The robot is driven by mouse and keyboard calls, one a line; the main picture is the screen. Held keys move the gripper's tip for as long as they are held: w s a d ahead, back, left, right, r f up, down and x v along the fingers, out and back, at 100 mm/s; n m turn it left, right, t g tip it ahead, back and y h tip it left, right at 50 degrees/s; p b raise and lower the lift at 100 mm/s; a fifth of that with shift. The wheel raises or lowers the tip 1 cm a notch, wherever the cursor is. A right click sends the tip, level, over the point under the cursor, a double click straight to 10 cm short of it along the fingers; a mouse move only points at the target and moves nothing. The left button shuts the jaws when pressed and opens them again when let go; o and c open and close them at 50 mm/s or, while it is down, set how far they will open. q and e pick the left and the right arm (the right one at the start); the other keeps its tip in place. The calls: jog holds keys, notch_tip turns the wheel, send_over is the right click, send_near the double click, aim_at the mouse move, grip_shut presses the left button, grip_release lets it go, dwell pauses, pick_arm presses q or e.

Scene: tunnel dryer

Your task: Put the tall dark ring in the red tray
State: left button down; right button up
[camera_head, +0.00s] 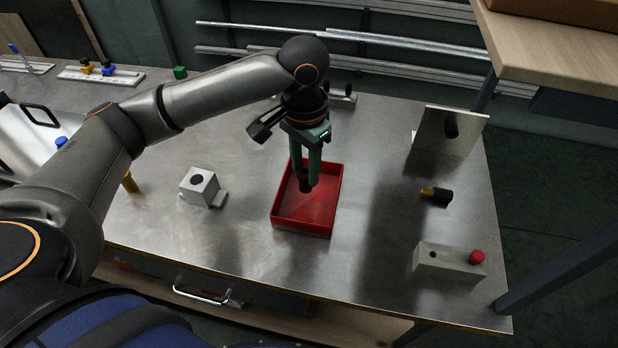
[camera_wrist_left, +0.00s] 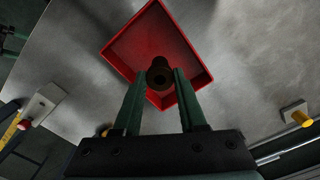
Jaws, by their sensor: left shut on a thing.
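The red tray (camera_head: 318,214) lies on the steel table in the middle of the head view, and it also shows in the left wrist view (camera_wrist_left: 125,52). My left gripper (camera_head: 306,183) points down over the tray and is shut on the tall dark ring (camera_wrist_left: 160,76). In the head view the ring (camera_head: 305,184) is a small dark brown piece between the green fingertips. In the wrist view its round end with a dark hole faces the camera. I cannot tell whether the ring touches the tray floor. My right gripper is not in view.
A grey block with a hole (camera_head: 200,187) stands left of the tray. To the right are a black-and-brass knob piece (camera_head: 438,195), an upright metal plate (camera_head: 450,130) and a block with a red knob (camera_head: 445,260). The table between is bare.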

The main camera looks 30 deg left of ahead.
pick_arm(q)
jog(key=shift+w+d+f, duration=0.1)
jog(key=shift+w+f, duration=0.05)
jog(key=shift+f, duration=0.1)
jog(key=f, duration=0.3)
jog(key=shift+w+f, duration=0.25)
jog(key=shift+f, duration=0.1)
jog(key=shift+d, duration=0.1)
jog(key=shift+c, duration=2.3)
grip_release()
jog(key=shift+f, duration=0.1)
notch_tip(320, 180, up, 12)
jog(key=shift+r+p, duration=0.15)
jog(key=shift+p, duration=0.4)
